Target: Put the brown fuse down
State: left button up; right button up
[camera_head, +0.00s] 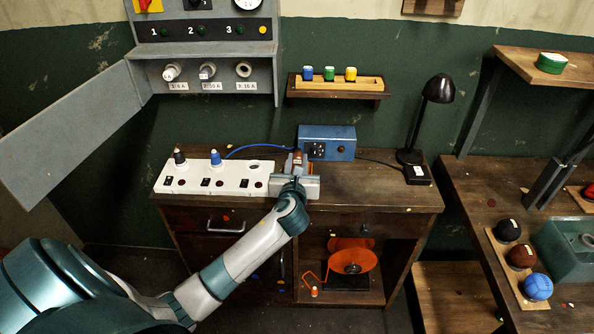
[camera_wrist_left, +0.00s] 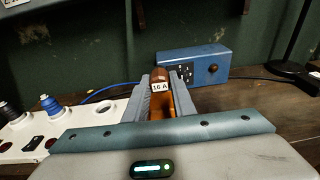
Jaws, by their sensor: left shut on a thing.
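The brown fuse (camera_wrist_left: 160,80), with a white "16 A" label, is between the fingers of my left gripper (camera_wrist_left: 172,92) in the left wrist view. The gripper is shut on it. In the head view my left gripper (camera_head: 297,165) is over the desk (camera_head: 360,194), right of the white fuse board (camera_head: 200,187) and in front of the blue box (camera_head: 327,143). Most of the fuse is hidden there. I cannot tell whether its lower end touches the desk. My right gripper is not in view.
The white board carries a black fuse (camera_head: 179,157) and a blue fuse (camera_head: 216,158); its right hole (camera_head: 254,166) is empty. A black lamp (camera_head: 412,158) stands at the desk's right. A rack (camera_head: 338,84) with blue, green and yellow fuses hangs on the wall. The front right desk top is clear.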

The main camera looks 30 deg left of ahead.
pick_arm(q)
jog(key=shift+a, duration=0.1)
jog(key=shift+f, duration=2.05)
jog(key=shift+f, duration=0.6)
jog(key=o, duration=1.1)
jog(key=shift+c, duration=0.2)
jog(key=shift+r, duration=0.15)
